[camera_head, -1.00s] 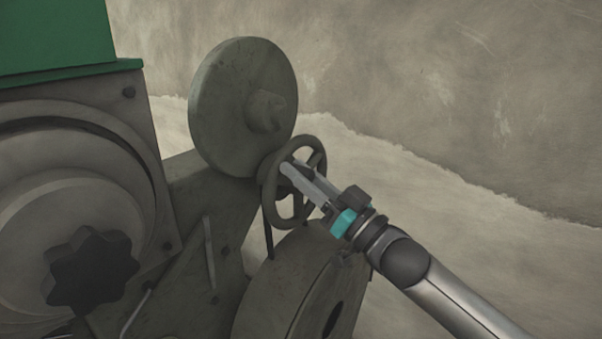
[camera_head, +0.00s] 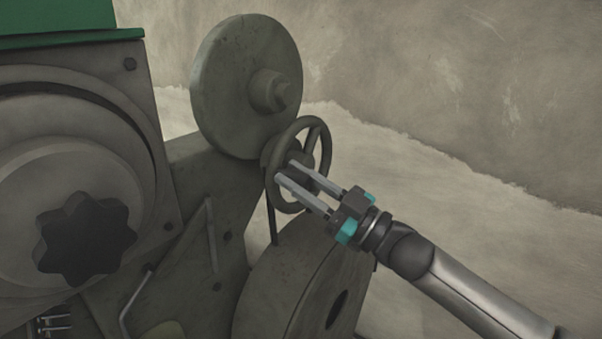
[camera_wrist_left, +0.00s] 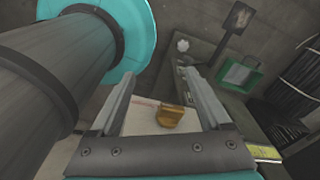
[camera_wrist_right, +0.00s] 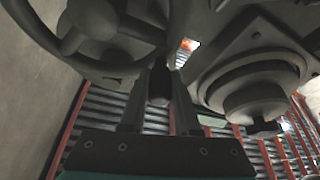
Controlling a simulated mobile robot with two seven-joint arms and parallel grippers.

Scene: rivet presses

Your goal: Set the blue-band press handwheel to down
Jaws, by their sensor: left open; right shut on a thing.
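The dark handwheel (camera_head: 326,153) has a round rim and spokes, and sits on the right side of the press. No blue band shows on it. My right gripper (camera_head: 288,170) reaches it from the lower right, its two fingers inside the rim near the hub. In the right wrist view the handwheel (camera_wrist_right: 106,70) is at upper left, and a dark stub (camera_wrist_right: 160,84) lies between the fingers. The gripper is shut on this part of the handwheel; the exact contact is hard to see. My left gripper (camera_wrist_left: 157,78) is open and empty in its wrist view.
A large grey disc (camera_head: 236,85) stands just above the handwheel, and a thick wheel (camera_head: 275,285) below it. A dark lobed knob (camera_head: 85,240) is on the press front at left. Bare floor lies to the right. The left wrist view shows an orange-brown object (camera_wrist_left: 170,116) and a green bin (camera_wrist_left: 242,74).

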